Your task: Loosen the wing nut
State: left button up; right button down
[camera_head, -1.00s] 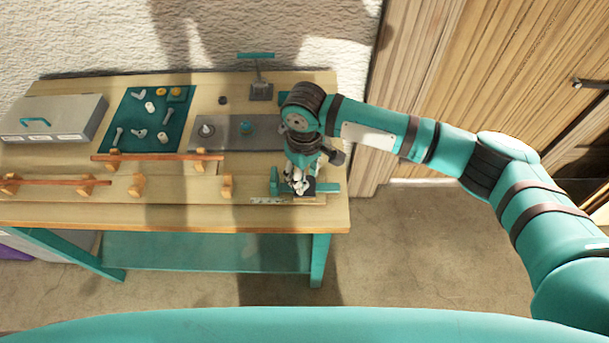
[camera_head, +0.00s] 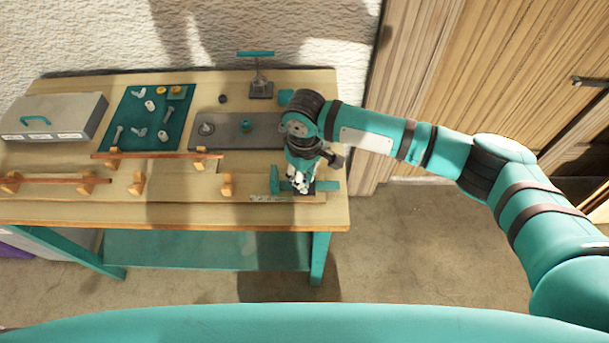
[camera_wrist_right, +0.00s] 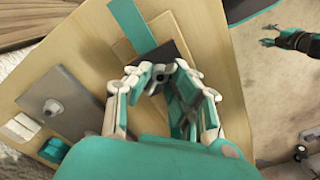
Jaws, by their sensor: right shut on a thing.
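My right gripper (camera_head: 299,187) points down over a dark block in the teal fixture (camera_head: 329,186) at the bench's front right. In the right wrist view, its fingertips (camera_wrist_right: 163,76) are closed together over the dark block (camera_wrist_right: 176,50), shut on a small part there. The fingers hide most of that part; by its place it is the wing nut, but its wings cannot be made out. My left gripper (camera_wrist_right: 268,35) shows far off at the upper right of the right wrist view, fingers apart and empty. It is outside the head view.
A green mat (camera_head: 152,116) with bolts, wing-nut-like pieces and other small hardware lies at the back left. Beside it are a grey plate (camera_head: 222,142) and a grey case (camera_head: 75,125). Thin reddish laths (camera_head: 160,155) rest on wooden supports. A T-handled tool (camera_head: 258,75) stands behind.

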jog(key=shift+r+n+p, duration=0.15)
jog(key=shift+n+p, duration=0.15)
jog(key=shift+n, duration=0.3)
jog(key=c, duration=1.2)
grip_release()
notch_tip(320, 180, up, 12)
jog(key=shift+f, duration=0.1)
jog(key=shift+w, duration=0.1)
